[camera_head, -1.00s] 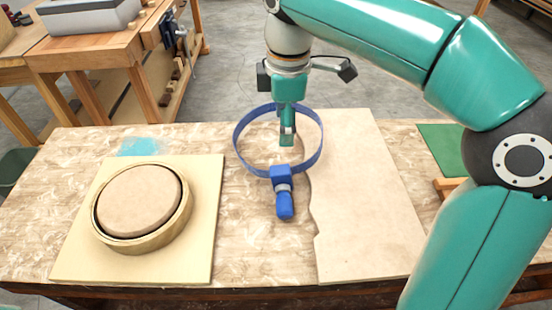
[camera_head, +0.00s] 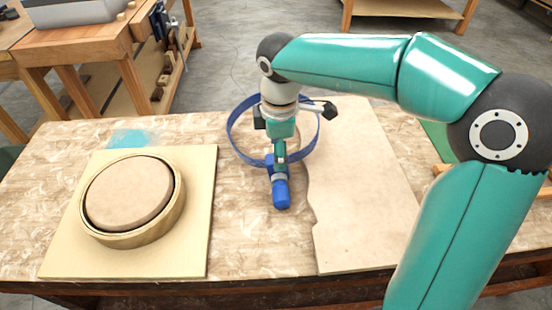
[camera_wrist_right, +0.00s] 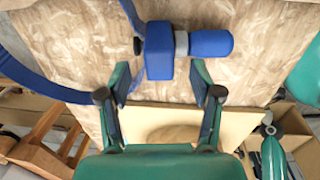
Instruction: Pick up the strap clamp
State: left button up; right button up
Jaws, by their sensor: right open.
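The blue strap clamp (camera_head: 281,195) lies on the workbench, its round strap loop towards the back and its block and handle towards the front. My right gripper (camera_head: 280,158) is over the clamp's block and hides part of it and of the loop. In the right wrist view, my right gripper (camera_wrist_right: 161,82) is open and empty, with one finger on each side. The clamp's block (camera_wrist_right: 159,52) shows just beyond the fingertips, between them in the picture. Its handle (camera_wrist_right: 210,43) points right. I cannot tell whether the fingers touch it. My left gripper is not in view.
A round ring form with a disc (camera_head: 130,195) inside sits on a pale square board (camera_head: 190,245) at the left. A thin wavy-edged board (camera_head: 365,225) lies right of the clamp. The bench top (camera_head: 262,245) in front of the clamp is clear.

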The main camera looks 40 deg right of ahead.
jog(key=f, duration=0.3)
jog(key=shift+w+d+f, duration=0.1)
jog(key=shift+w+f, duration=0.1)
jog(key=shift+f, duration=0.15)
jog(key=c, duration=1.2)
jog(key=shift+o, duration=0.2)
jog(key=shift+r, duration=0.15)
